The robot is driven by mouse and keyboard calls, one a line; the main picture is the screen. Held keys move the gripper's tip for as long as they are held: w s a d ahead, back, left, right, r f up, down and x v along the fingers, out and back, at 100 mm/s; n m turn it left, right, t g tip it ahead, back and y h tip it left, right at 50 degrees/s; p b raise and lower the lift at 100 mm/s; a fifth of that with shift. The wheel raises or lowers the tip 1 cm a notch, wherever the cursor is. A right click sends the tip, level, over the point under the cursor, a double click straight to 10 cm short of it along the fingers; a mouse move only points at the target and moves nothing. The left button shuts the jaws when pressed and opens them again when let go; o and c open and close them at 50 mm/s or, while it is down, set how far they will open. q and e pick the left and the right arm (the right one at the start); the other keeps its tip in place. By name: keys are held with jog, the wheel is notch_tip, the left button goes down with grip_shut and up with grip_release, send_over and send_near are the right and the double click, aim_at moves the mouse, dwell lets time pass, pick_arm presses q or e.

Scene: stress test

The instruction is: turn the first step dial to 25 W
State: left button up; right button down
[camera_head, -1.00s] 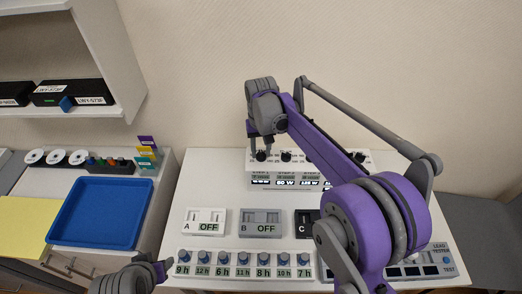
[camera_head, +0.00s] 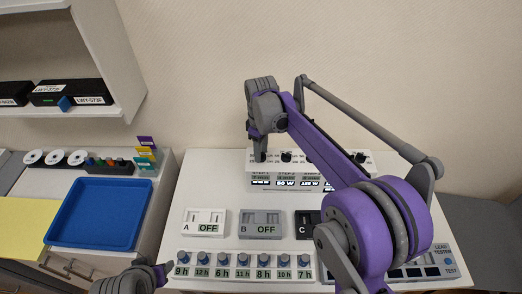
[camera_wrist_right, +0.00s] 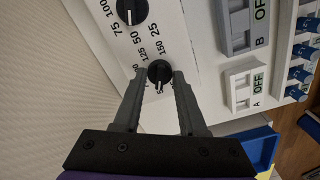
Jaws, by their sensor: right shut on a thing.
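The first step dial is a black round knob with a white pointer line (camera_wrist_right: 160,72), in the middle of the right wrist view. My right gripper (camera_wrist_right: 159,76) has one finger on each side of the knob and is shut on it. In the wrist view the pointer points down towards the gripper, and the numbers there are partly hidden. In the head view my right gripper (camera_head: 260,157) covers this dial at the left end of the dial panel (camera_head: 349,158). The step 1 display is too small to read. Part of my left gripper (camera_head: 150,277) shows at the bottom left.
A second dial (camera_wrist_right: 131,11) stands beside the first. Switch boxes A (camera_head: 204,222), B (camera_head: 260,223) and C (camera_head: 303,224) and a row of blue-knobbed timers (camera_head: 223,259) lie in front. A blue tray (camera_head: 100,213) is at the left.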

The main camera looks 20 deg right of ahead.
jog(key=n, duration=0.4)
jog(key=shift+n, duration=2.8)
jog(key=shift+c, duration=2.3)
grip_release()
notch_tip(320, 180, up, 11)
